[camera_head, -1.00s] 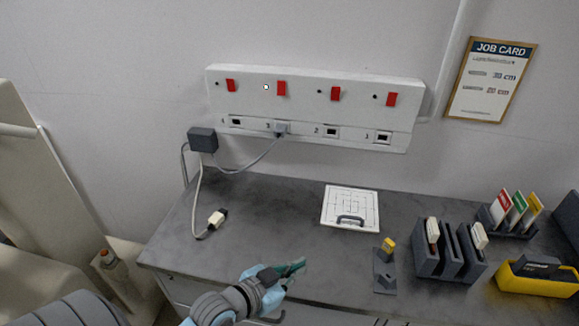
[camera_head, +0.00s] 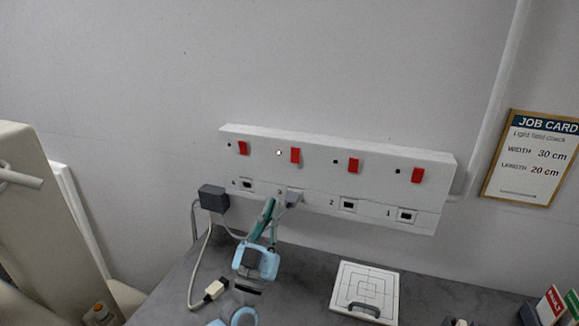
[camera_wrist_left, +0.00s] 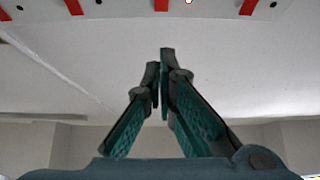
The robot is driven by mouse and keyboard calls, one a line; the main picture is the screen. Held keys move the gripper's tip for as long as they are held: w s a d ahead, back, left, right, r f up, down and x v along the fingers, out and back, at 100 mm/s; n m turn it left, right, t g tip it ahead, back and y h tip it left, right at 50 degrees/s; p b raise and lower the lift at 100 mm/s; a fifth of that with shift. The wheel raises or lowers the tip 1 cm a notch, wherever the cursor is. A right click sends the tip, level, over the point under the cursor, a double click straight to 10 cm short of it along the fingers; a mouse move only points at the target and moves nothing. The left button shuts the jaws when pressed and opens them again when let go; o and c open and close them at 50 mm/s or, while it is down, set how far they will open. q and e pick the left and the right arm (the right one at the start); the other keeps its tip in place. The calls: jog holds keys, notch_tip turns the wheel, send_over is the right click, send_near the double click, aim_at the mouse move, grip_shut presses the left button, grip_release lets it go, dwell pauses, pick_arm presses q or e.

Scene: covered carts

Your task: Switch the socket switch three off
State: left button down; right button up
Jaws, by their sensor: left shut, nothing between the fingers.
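Socket switch three is the red rocker (camera_head: 295,155), second from the left on the white socket panel (camera_head: 320,178). A small lamp (camera_head: 279,153) to its left glows. A grey plug sits in the socket (camera_head: 294,197) below the switch. My left gripper (camera_head: 271,205) is shut and empty, its teal fingers pointing up just in front of the panel's lower edge, below and left of switch three. In the left wrist view the shut fingers (camera_wrist_left: 161,58) point toward the switch (camera_wrist_left: 160,5), which is cut by the top edge. My right gripper is out of view.
Other red rockers, for example (camera_head: 353,165), flank switch three with dark lamps. The grey worktop (camera_head: 310,265) holds a white grid plate (camera_head: 367,288). A job card (camera_head: 535,158) hangs at the right.

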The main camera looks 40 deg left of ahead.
pick_arm(q)
jog(key=p, duration=0.1)
send_near(297, 149)
notch_tip(297, 149, up, 3)
jog(key=w+b, duration=0.1)
jog(key=w, duration=0.1)
jog(key=w+a+b, duration=0.1)
jog(key=shift+w+a, duration=0.15)
jog(key=shift+w, duration=0.25)
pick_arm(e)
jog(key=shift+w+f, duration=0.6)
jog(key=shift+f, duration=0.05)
pick_arm(q)
jog(key=shift+s, duration=0.1)
